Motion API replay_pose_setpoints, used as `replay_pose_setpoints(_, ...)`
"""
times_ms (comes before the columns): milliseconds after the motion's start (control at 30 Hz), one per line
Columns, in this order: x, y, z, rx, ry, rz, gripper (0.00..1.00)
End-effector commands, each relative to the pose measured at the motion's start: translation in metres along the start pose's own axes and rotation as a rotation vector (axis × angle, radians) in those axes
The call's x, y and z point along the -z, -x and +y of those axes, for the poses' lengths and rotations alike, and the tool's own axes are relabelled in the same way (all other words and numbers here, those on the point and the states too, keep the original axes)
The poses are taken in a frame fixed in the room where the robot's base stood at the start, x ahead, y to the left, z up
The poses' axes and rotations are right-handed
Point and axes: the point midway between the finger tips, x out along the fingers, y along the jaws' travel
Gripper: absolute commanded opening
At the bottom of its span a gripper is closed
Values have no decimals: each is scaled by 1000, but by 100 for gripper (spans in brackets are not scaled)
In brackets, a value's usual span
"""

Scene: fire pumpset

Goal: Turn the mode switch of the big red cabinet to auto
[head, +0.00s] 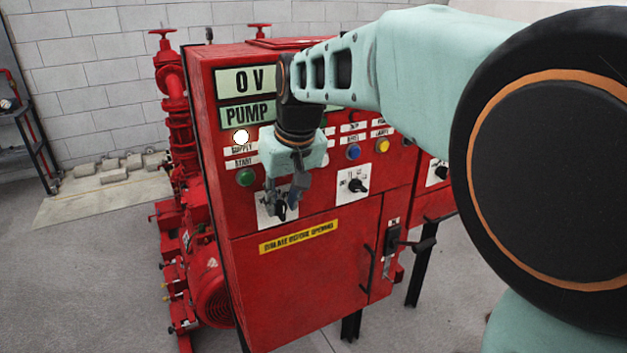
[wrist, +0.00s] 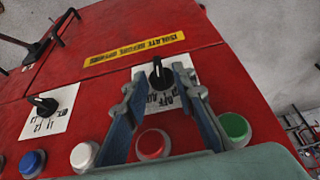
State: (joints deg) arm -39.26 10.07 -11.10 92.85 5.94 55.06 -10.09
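The big red cabinet (head: 300,280) stands in the middle of the head view, and its red front fills much of the wrist view (wrist: 90,65). The mode switch, a black knob (wrist: 159,73) on a white plate, shows in the wrist view with lettering partly hidden by a finger. In the head view the knob (head: 281,211) is partly behind my gripper (head: 287,193). My gripper (wrist: 159,76) is open, with one fingertip on each side of the knob and narrow gaps visible. Contact is not clear. The knob's exact setting cannot be read.
A second black knob (head: 358,186) on a white plate sits to the right. A green button (head: 245,177), a blue button (head: 353,152) and a yellow one (head: 383,145) line the panel. A lever handle (head: 418,244) sticks out at lower right. Red pipework (head: 175,110) stands left.

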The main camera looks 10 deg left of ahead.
Motion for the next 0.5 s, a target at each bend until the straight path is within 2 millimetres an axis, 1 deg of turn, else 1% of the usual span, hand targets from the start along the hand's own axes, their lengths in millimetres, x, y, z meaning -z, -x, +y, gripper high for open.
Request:
replay_pose_setpoints(133,0,0,0,0,0,0,25)
replay_pose_setpoints(167,0,0,0,0,0,0,22)
replay_pose_setpoints(367,0,0,0,0,0,0,0)
replay_pose_setpoints(500,0,0,0,1,-1,0,0)
